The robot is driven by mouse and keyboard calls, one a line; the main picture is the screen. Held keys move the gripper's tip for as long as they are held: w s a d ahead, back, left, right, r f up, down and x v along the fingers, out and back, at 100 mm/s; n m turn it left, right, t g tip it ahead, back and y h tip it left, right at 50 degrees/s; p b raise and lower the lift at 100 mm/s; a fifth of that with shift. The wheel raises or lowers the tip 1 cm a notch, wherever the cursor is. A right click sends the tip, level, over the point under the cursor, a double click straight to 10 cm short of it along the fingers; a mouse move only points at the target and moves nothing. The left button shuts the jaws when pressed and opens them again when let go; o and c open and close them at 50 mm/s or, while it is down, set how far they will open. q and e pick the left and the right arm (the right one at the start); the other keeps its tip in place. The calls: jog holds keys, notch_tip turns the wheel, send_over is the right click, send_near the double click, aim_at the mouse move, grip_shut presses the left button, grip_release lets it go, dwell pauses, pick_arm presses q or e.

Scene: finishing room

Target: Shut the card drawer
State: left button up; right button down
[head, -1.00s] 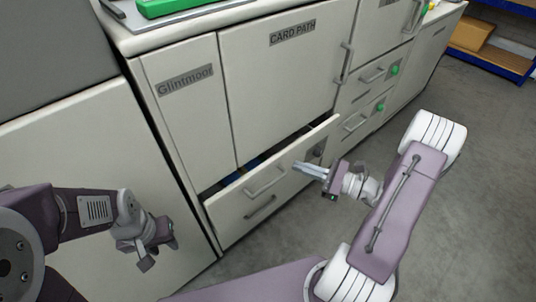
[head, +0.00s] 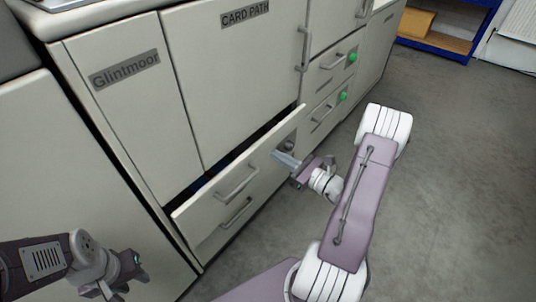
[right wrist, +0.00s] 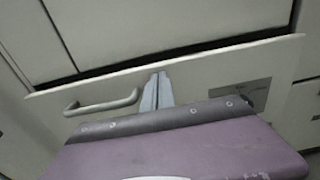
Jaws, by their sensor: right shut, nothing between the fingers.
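The card drawer (head: 205,217) is a pale low drawer below the CARD PATH panel. It stands partly open, with a dark gap behind its top edge.
A second handle (head: 236,212) shows just below the drawer's handle. Smaller drawers with green buttons (head: 343,97) are further along the cabinet. A blue shelf (head: 440,42) stands at the back right. The grey floor (head: 450,180) at the right is clear.

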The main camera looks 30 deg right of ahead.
aim_at(261, 144)
jog(key=b+x, duration=0.1)
jog(key=x, duration=0.3)
jog(key=shift+w, duration=0.15)
jog(key=shift+a, duration=0.1)
jog(key=shift+w+a+r, duration=0.1)
jog(key=shift+w+a, duration=0.05)
jog(key=shift+w, duration=0.25)
jog(key=x, duration=0.4)
jog(key=shift+r, duration=0.1)
jog(key=shift+s+d, duration=0.1)
jog(key=shift+d, duration=0.1)
